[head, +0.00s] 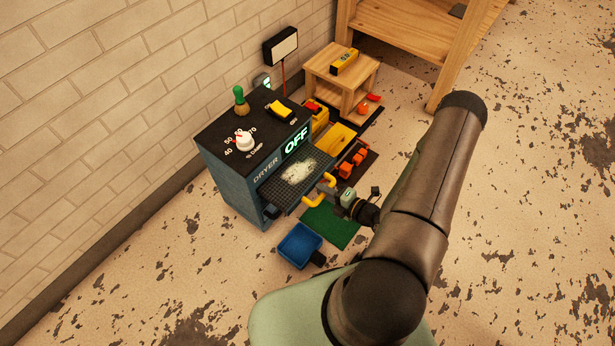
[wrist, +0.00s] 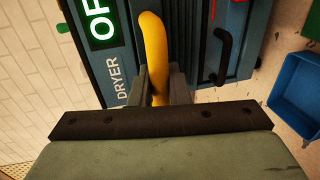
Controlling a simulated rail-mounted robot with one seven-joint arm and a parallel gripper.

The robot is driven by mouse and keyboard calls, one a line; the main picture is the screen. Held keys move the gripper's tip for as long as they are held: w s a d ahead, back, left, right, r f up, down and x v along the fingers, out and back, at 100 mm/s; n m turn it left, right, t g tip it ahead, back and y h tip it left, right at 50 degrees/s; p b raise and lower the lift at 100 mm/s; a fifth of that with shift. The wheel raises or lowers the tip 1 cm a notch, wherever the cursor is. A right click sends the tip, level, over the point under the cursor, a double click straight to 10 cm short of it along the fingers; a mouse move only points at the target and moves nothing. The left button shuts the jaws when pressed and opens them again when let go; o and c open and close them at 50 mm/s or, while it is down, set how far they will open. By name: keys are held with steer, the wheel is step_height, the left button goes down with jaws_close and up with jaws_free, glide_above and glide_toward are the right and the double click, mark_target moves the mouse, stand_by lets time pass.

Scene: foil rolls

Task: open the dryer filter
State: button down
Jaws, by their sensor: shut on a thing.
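The blue-grey dryer (head: 236,187) stands against the brick wall, with a lit OFF sign (head: 297,140) on its front. The dryer filter (head: 286,185), a dark mesh tray with pale lint (head: 298,171) on it, sticks out of the front and lies level. Its curved yellow handle (head: 311,202) is at the outer edge. My gripper (head: 329,190) is at this handle, in front of the dryer. In the wrist view my gripper (wrist: 162,85) is shut around the yellow handle (wrist: 152,40); its fingers hide part of it.
A blue bin (head: 299,245) and a green mat (head: 330,224) lie on the floor below the filter. A white dial (head: 243,141), a green-handled tool (head: 240,98) and a yellow item (head: 280,110) are on the dryer top. A wooden stand (head: 342,75) is behind.

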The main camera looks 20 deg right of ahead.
steer(key=shift+v, duration=0.9)
steer(key=shift+f, duration=0.2)
steer(key=c, duration=1.4)
jaws_free()
steer(key=p+v, duration=0.3)
steer(key=v, duration=1.4)
steer(key=shift+s+d, duration=0.2)
